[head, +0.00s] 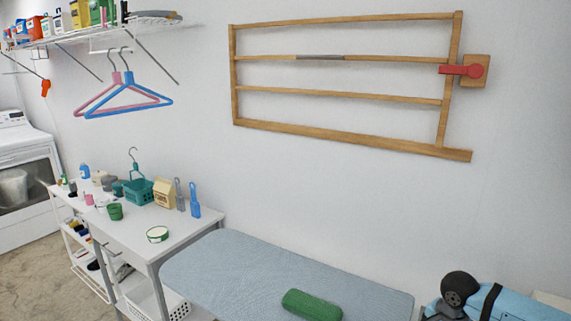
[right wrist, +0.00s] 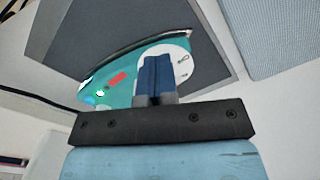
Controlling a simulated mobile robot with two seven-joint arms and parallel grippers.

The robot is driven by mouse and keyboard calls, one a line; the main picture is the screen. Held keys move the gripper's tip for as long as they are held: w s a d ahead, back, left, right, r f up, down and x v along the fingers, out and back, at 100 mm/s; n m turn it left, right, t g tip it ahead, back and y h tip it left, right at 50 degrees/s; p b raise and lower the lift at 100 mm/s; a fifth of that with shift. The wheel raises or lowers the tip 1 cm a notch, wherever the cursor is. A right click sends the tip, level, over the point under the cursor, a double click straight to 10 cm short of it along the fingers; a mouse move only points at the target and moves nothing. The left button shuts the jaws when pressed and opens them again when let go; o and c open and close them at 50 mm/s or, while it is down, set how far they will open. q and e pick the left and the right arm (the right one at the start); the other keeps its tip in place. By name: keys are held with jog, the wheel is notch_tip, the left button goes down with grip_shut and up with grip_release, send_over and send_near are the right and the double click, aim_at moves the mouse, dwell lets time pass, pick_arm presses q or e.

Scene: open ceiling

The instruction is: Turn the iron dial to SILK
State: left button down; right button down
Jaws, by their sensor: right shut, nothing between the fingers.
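In the right wrist view, a teal iron (right wrist: 122,90) with a dark edge and a small red patch lies over a dark grey surface. A round white disc with small dark marks (right wrist: 184,66), which looks like its dial face, is on it. My right gripper (right wrist: 157,60) has its blue fingers together, in front of the disc and covering its middle. I cannot tell whether they touch it. The dial's setting and the word SILK cannot be read. The iron does not show in the head view. My left gripper is not in view.
The head view shows a pale blue ironing board (head: 215,265) with a green roll (head: 312,305) on it. A white table (head: 190,226) with several small items stands to its left. A wooden rack (head: 340,127) with a red lever (head: 465,71) hangs on the wall.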

jog(key=shift+s+a+f, duration=0.25)
jog(key=shift+f, duration=0.4)
jog(key=shift+r, duration=0.15)
jog(key=shift+w+r+p, duration=0.2)
jog(key=shift+r+p, duration=0.15)
jog(key=shift+r, duration=0.25)
jog(key=r+p, duration=0.1)
jog(key=r, duration=0.3)
jog(key=shift+w+r+p, duration=0.2)
jog(key=shift+r+p, duration=0.15)
jog(key=shift+p, duration=0.05)
jog(key=shift+r, duration=0.1)
